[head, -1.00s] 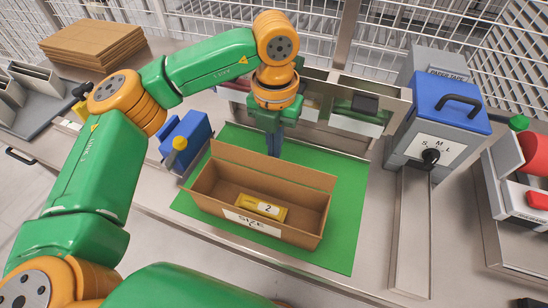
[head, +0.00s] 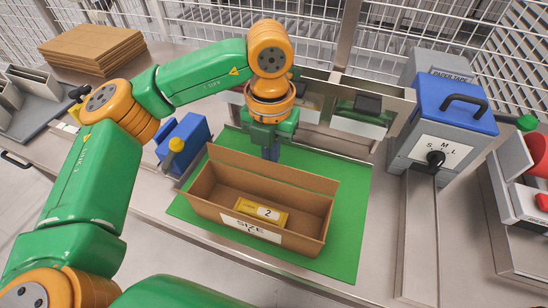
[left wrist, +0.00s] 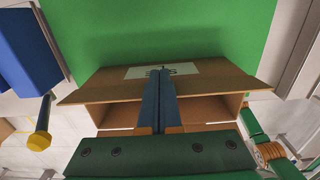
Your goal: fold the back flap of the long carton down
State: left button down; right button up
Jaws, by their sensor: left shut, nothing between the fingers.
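The long brown carton (head: 215,200) stands open on the green mat (head: 345,245), with a "SIZE" label on its front wall. Its back flap (head: 300,177) stands up along the far side. A yellow box (head: 262,212) marked "2" lies inside. My left gripper (head: 271,155) points down just behind the back flap's top edge, shut and empty. Its tips are partly hidden there, and I cannot tell whether they touch the flap. In the left wrist view, the shut fingers (left wrist: 160,82) overlap the carton (left wrist: 225,83). My right gripper is not in view.
A blue block with a yellow knob (head: 178,146) stands left of the carton. A metal rack with bins (head: 355,125) stands close behind my left gripper. A grey and blue tape dispenser (head: 440,125) is at right. Flat cardboard (head: 92,47) is stacked at back left.

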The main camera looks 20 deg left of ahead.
pick_arm(q)
jog(key=shift+r, duration=0.3)
jog(key=shift+s, duration=0.1)
dwell(0.3)
jog(key=shift+s+f+b, duration=0.25)
jog(key=shift+s+b, duration=0.25)
jog(key=shift+s, duration=0.2)
jog(key=shift+s+r, duration=0.1)
jog(key=shift+s, duration=0.55)
jog(key=shift+s+a+f+b, duration=0.1)
jog(key=shift+s+f+b, duration=0.35)
jog(key=shift+s+b, duration=0.35)
jog(key=shift+w, duration=0.15)
